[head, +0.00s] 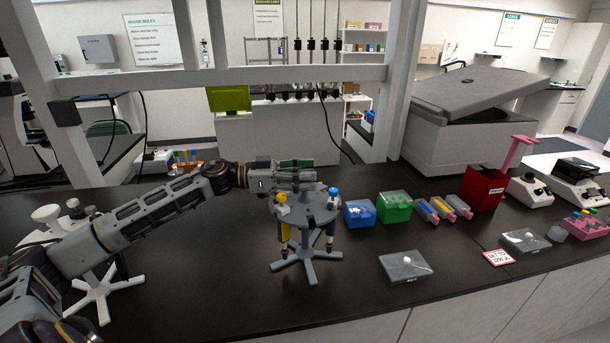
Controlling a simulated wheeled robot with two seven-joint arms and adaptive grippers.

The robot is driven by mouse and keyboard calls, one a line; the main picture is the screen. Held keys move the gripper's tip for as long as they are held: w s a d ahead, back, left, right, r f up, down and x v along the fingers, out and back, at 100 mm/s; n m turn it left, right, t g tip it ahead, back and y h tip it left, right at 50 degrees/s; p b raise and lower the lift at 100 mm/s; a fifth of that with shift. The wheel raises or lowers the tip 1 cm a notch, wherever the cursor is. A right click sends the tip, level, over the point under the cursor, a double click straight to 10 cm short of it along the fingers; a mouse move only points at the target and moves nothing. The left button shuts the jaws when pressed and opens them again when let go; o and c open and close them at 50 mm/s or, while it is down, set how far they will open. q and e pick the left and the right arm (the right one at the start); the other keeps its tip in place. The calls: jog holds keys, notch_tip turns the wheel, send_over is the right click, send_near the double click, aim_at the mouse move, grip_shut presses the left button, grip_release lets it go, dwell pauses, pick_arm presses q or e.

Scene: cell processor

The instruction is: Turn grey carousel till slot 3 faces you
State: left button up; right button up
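The grey carousel (308,219) stands upright on the black bench, on a star-shaped foot, near the middle of the head view. A yellow pipette (284,229) hangs at its left side and a blue-topped pipette (333,193) at its right. Slot numbers are too small to read. My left gripper (313,181) reaches in from the left and lies across the carousel's top at its far side. Whether it touches the carousel, and whether its fingers are open or shut, I cannot tell. My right gripper is not in view.
A white stand (101,286) is on the left, partly behind my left arm. Right of the carousel are a blue box (360,213), a green box (395,207) and a clear-lidded box (405,265). A red bin (482,188) stands farther right. The bench in front is clear.

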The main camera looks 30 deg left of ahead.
pick_arm(q)
jog(key=c, duration=0.9)
jog(key=shift+r+g, duration=0.1)
jog(key=shift+g, duration=0.2)
